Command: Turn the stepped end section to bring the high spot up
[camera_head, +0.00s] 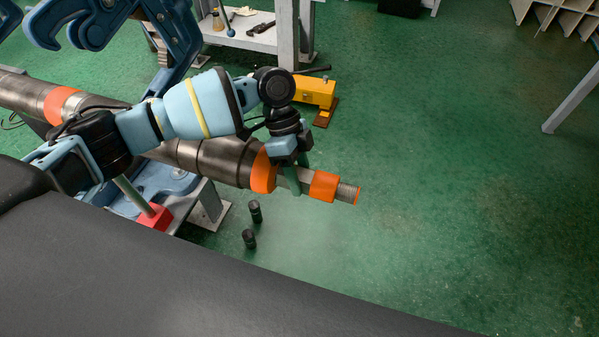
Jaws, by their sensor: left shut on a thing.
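A long grey steel pipe (222,160) runs from the left edge toward the middle of the head view, with orange bands on it. Its stepped end section (347,192) is thinner, with an orange collar (324,186) and a threaded tip. My left gripper (292,176) comes down from above and is shut on the narrow part of the end section, between the large orange band (263,171) and the collar. Its fingers hide part of that narrow length. I cannot tell where the high spot is. My right gripper is not in view.
A blue pipe vise (165,45) stands behind the pipe at the left. A red-based green handle (153,214) is below my arm. A yellow block (315,92) lies behind the gripper.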

